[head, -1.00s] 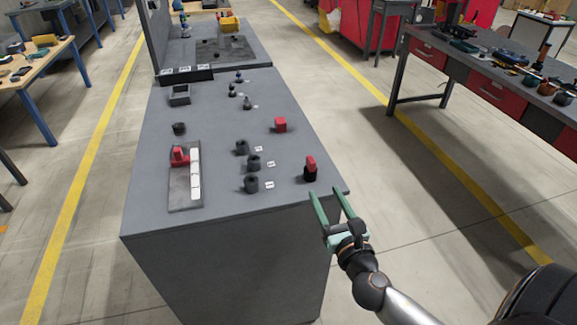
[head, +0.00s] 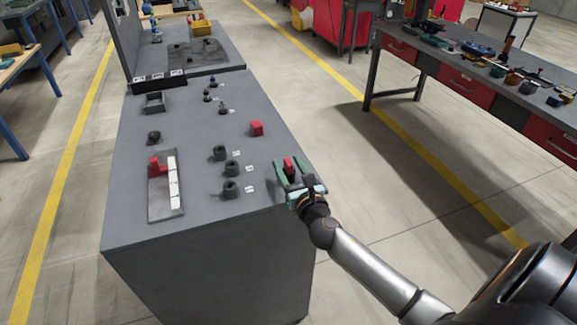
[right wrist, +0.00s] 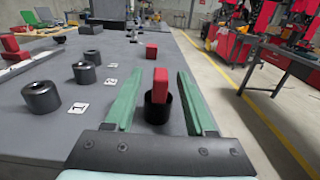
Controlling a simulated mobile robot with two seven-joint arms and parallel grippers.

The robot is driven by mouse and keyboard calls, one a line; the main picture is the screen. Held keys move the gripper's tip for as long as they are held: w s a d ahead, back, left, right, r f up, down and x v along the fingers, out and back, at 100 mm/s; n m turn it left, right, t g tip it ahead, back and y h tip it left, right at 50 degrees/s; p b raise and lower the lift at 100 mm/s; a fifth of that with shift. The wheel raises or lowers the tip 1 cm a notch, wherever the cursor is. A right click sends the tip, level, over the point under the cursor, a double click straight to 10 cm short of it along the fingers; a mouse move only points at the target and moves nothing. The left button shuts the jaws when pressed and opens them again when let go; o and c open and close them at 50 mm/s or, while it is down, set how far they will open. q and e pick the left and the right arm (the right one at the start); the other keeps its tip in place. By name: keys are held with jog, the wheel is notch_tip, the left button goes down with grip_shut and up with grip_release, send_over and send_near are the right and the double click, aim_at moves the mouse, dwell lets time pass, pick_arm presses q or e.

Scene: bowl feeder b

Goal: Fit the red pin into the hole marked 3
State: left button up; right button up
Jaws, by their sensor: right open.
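The red pin (head: 289,163) stands upright in a small black holder near the right front edge of the grey bench. It also shows in the right wrist view (right wrist: 160,85), with its black holder (right wrist: 158,108). My right gripper (head: 289,172) is open, with its green fingers on either side of the pin and holder. In the right wrist view, gaps show between both fingers (right wrist: 157,95) and the pin. My left gripper is not in view.
A red cube (head: 257,128) sits farther back on the bench. A dark plate (head: 161,205) with a red part (head: 157,167) and white strip lies at the left. A square grey container (head: 155,102) stands behind it. Small dark pieces stand mid-bench.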

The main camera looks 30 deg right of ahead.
jog(key=shift+w, duration=0.1)
grip_shut()
dwell(0.4)
